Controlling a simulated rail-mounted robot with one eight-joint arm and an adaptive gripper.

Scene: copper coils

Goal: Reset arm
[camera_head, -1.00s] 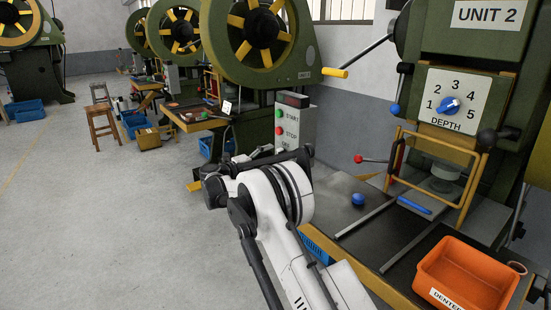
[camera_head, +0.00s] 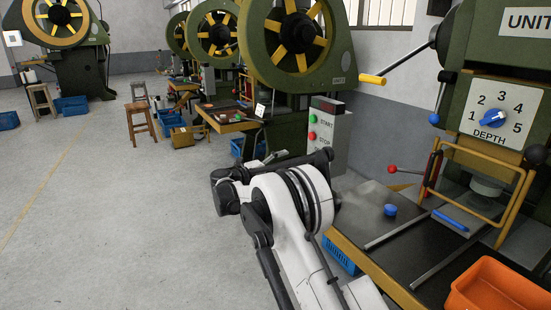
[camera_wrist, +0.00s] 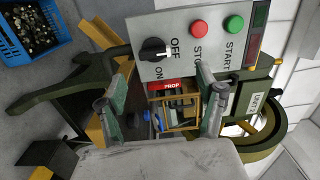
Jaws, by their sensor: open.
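My gripper (camera_wrist: 161,84) shows in the wrist view with its two fingers spread apart and nothing between them. Beyond the fingers is a grey control box (camera_wrist: 150,68) with a black OFF/ON knob, a red stop button and a green start button. The same control box (camera_head: 325,135) stands past my arm in the head view. My white and black arm (camera_head: 295,205) is bent in the lower middle of the head view. My gripper cannot be made out there.
A press marked with a depth dial (camera_head: 492,118) stands at right. Its dark table carries a blue knob (camera_head: 390,210), metal rails and an orange bin (camera_head: 497,288). A green press with a yellow-spoked wheel (camera_head: 298,38) stands behind my arm. The floor at left is open.

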